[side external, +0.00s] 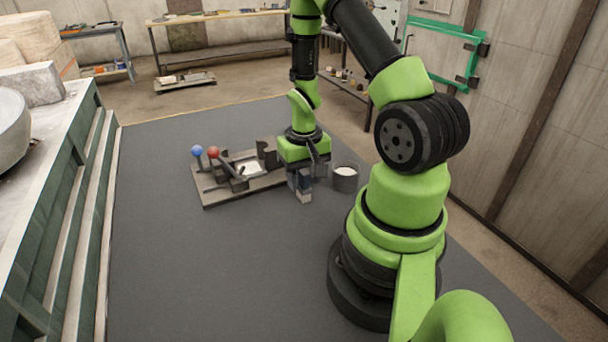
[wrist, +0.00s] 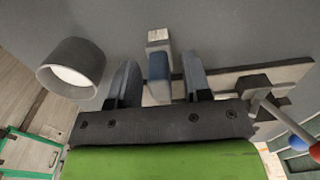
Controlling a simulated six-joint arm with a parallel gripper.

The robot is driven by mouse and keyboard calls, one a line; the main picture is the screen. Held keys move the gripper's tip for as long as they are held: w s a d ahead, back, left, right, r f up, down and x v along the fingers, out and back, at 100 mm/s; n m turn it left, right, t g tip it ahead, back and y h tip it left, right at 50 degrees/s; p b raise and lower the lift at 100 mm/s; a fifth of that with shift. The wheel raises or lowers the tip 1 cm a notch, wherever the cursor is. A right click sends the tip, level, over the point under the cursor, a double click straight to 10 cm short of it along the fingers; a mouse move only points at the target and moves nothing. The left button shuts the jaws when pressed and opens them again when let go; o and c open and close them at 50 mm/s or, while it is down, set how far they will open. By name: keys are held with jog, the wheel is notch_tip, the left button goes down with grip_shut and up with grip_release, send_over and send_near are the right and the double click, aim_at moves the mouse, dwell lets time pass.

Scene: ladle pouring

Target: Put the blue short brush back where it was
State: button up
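The short brush has a blue handle and a pale block end. In the wrist view the brush (wrist: 158,76) lies between the two fingers of my gripper (wrist: 158,61), with a visible gap on each side. In the side external view the brush (side external: 305,185) shows below my gripper (side external: 301,178), pale end down, just off the right end of the wooden tray (side external: 212,198). My gripper is open around the brush. I cannot tell whether the brush touches the mat, and its upper end is hidden by the gripper body.
A grey cup (side external: 346,178) with white contents stands close right of my gripper. The tray holds dark blocks, a white patch and rods with a blue ball (side external: 197,150) and a red ball (side external: 214,152). The dark mat (side external: 210,270) in front is clear.

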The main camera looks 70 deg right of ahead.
aim_at(304, 171)
jog(key=shift+r, duration=0.1)
notch_tip(304, 171, up, 12)
jog(key=s+a+r+n+t+y, duration=0.1)
jog(key=s+a+r+n+t, duration=0.1)
jog(key=a+r, duration=0.5)
jog(key=s+a+r+n+t+y, duration=0.1)
jog(key=s+a+r+n+t, duration=0.1)
jog(key=a+r+t, duration=0.3)
jog(key=a+r+n, duration=0.1)
jog(key=a+r, duration=0.2)
jog(key=a, duration=0.3)
jog(key=shift+s+a+r, duration=0.15)
jog(key=shift+s, duration=0.05)
dwell(0.6)
